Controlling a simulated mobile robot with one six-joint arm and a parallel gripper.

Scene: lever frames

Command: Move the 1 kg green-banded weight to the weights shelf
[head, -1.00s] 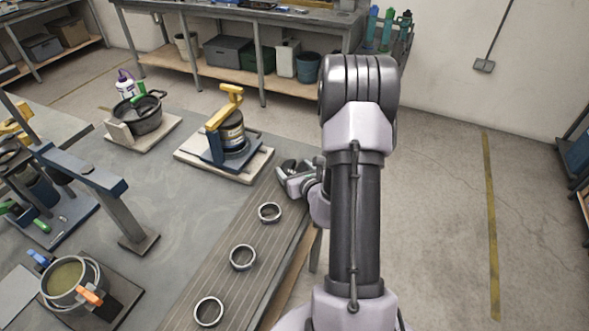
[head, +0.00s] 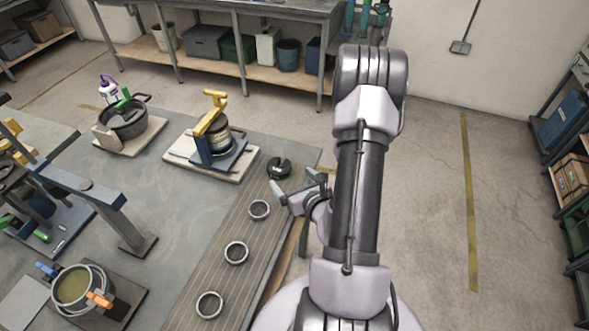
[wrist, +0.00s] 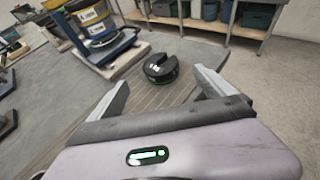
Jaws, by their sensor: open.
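A dark slotted disc weight with a green band (wrist: 161,68) lies on the ribbed mat at the table's far right corner. It also shows in the head view (head: 279,167), just beyond my gripper. My gripper (head: 300,191) is open and empty, and it also shows in the wrist view (wrist: 160,92). The weight is ahead of the jaws, apart from the fingers. The ribbed mat (head: 222,262) holds several metal rings in a row, with the weight beyond the farthest ring (head: 259,210). I cannot tell which shelf is the weights shelf.
A yellow-handled device (head: 213,140) stands on a pale board left of the weight. A black pot (head: 128,118) is farther left. Shelving with boxes (head: 573,175) stands at the right. The floor between table and shelving is clear.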

